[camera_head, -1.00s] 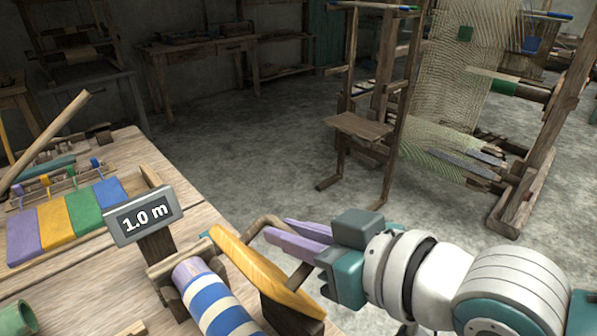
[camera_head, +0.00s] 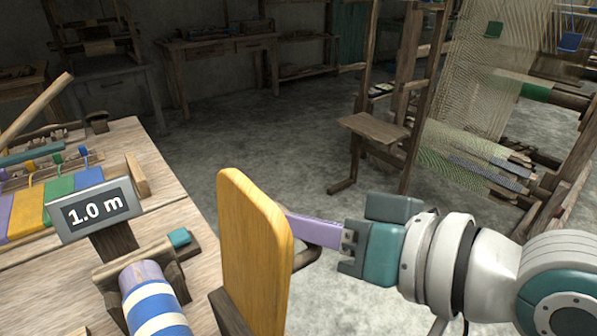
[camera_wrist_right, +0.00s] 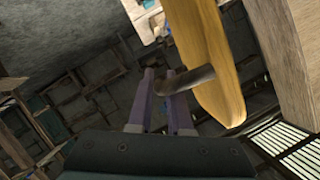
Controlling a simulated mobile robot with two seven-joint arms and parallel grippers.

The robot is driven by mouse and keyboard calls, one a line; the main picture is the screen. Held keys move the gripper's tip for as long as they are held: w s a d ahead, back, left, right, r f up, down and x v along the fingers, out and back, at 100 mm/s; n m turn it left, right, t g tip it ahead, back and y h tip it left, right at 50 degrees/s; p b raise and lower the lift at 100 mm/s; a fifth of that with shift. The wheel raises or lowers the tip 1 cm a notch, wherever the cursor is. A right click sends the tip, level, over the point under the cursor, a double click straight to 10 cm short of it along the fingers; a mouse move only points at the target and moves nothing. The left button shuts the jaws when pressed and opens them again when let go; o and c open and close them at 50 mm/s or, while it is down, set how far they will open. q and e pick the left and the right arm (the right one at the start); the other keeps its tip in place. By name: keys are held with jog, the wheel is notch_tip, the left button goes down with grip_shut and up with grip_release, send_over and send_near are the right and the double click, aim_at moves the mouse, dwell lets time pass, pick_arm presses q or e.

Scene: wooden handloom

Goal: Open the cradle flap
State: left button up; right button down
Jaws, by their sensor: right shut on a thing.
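The cradle flap (camera_head: 250,240) is a yellow-orange wooden panel at the right edge of the table. It stands nearly upright beside the blue-and-white striped roll (camera_head: 155,310), which lies in the wooden cradle (camera_head: 118,268). My right gripper (camera_head: 298,232) comes from the right, its purple fingers at the far side of the flap. In the wrist view the fingers (camera_wrist_right: 163,85) are shut on the flap's dark rod-like handle (camera_wrist_right: 188,80), with the flap (camera_wrist_right: 212,65) to their right. The flap hides the fingertips in the head view. My left gripper is not in view.
A sign (camera_head: 96,211) reading 1.0 m stands behind the roll. A small teal-topped block (camera_head: 179,238) sits by the cradle. Coloured cloth strips (camera_head: 27,210) lie on the table (camera_head: 185,205) at left. A loom (camera_head: 425,110) stands back right; the floor between is clear.

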dwell(0.4)
jog(key=c, duration=0.8)
grip_release()
jog(key=shift+c, duration=0.2)
jog(key=v, duration=1)
jog(key=shift+p, duration=0.35)
